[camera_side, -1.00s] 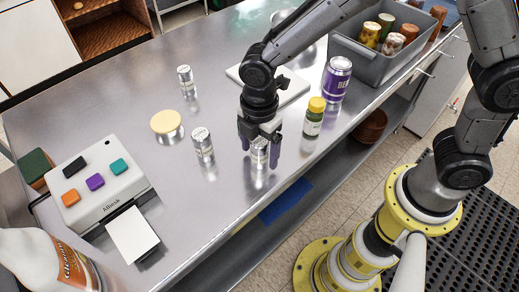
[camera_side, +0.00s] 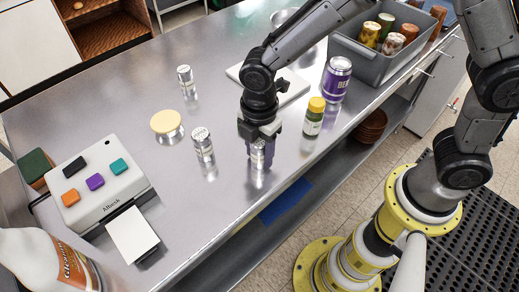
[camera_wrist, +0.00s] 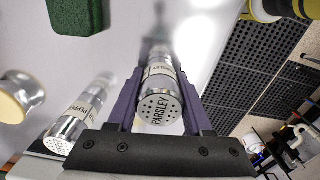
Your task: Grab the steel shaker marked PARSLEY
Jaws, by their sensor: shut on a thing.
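In the side view my gripper (camera_side: 259,152) points down near the counter's front edge and is shut on this shaker (camera_side: 258,157), which is partly hidden by the fingers. A second steel shaker (camera_side: 202,143) stands just left of it; in the wrist view its label (camera_wrist: 84,108) reads in part PEPPER. A third steel shaker (camera_side: 186,80) stands farther back; I cannot read its label.
A green-labelled jar with yellow cap (camera_side: 314,117) and a purple can (camera_side: 336,78) stand right of my gripper. A pale-topped round knob (camera_side: 167,123) and a button box (camera_side: 97,187) are left. A grey bin (camera_side: 385,50) holds several jars.

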